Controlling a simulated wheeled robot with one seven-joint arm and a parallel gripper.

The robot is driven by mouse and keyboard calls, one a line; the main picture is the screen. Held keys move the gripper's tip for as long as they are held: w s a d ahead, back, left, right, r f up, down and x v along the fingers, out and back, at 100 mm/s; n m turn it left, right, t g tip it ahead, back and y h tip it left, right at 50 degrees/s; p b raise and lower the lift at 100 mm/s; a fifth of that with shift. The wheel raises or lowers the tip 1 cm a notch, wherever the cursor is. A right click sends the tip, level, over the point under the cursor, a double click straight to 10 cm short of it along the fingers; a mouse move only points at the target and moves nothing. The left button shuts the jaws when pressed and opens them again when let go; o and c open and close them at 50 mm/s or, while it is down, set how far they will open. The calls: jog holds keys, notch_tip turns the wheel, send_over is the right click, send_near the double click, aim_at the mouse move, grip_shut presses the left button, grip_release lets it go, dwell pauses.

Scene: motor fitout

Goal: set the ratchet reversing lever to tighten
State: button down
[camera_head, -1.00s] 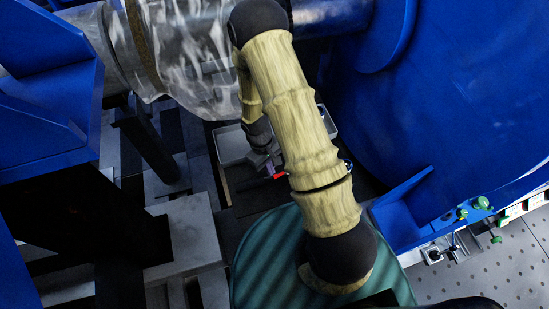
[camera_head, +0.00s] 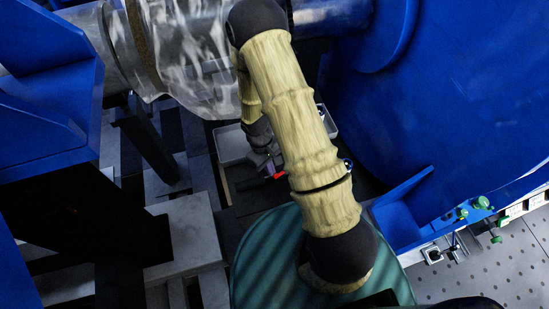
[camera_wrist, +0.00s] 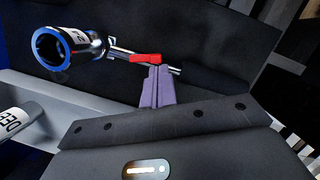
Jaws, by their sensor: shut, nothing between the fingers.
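The ratchet is a chrome tool with a blue-ringed socket end (camera_wrist: 52,50) at the upper left of the wrist view and a slim shaft running right. Its red reversing lever (camera_wrist: 146,57) lies across the shaft. My gripper (camera_wrist: 160,70), with purple fingers, is shut and empty; its tips are right at the lever's right end. Whether they touch it I cannot tell. In the head view the red lever (camera_head: 280,175) shows as a small spot beside my gripper (camera_head: 269,165), partly hidden by my arm. The lever's set direction cannot be read.
A grey tray (camera_head: 231,147) lies behind my gripper; in the wrist view its edge (camera_wrist: 75,98) is at left, with a light cylinder marked "DEE" (camera_wrist: 15,122). Large blue housing (camera_head: 460,90) stands at right, a plastic-wrapped shaft (camera_head: 185,45) at upper left.

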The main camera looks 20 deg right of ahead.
jog(key=shift+d, duration=0.1)
jog(key=shift+w+d, duration=0.3)
jog(key=shift+d, duration=0.4)
jog(key=shift+w+a, duration=0.25)
jog(key=shift+w, duration=0.3)
jog(key=w, duration=0.2)
jog(key=w+a+r, duration=0.1)
jog(key=shift+w+a+r, duration=0.1)
jog(key=shift+w, duration=0.15)
jog(key=d+v, duration=0.1)
jog(key=v, duration=0.7)
jog(key=shift+s+a+r, duration=0.2)
jog(key=shift+a+r, duration=0.2)
